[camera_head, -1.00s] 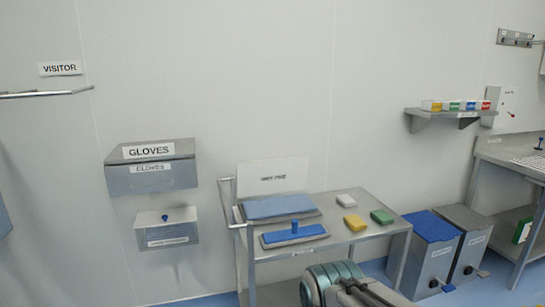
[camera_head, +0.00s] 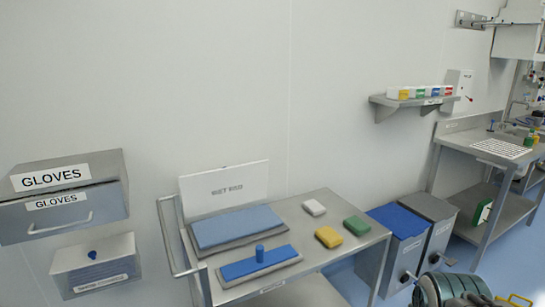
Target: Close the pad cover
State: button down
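The pad cover (camera_head: 226,194) is a white panel with black lettering, standing upright at the back left of a steel cart (camera_head: 330,262). It is open. In front of it lies a stack of blue and grey pads (camera_head: 238,227), uncovered. Part of my own arm, teal and grey, shows at the bottom right edge, low and well to the right of the cover. My gripper's fingers are not visible in this view.
A blue mop pad with a knob (camera_head: 260,264) and white, yellow and green blocks (camera_head: 328,237) lie on the cart top. The cart's handle (camera_head: 172,235) stands at its left. Gloves boxes (camera_head: 65,195) hang on the left wall. Bins (camera_head: 395,235) stand to the right.

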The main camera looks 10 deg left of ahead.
aim_at(216, 190)
jog(key=z, duration=0.05)
jog(key=i, duration=0.65)
jog(key=u, duration=0.75)
jog(key=i, duration=0.5)
jog(key=u, duration=0.55)
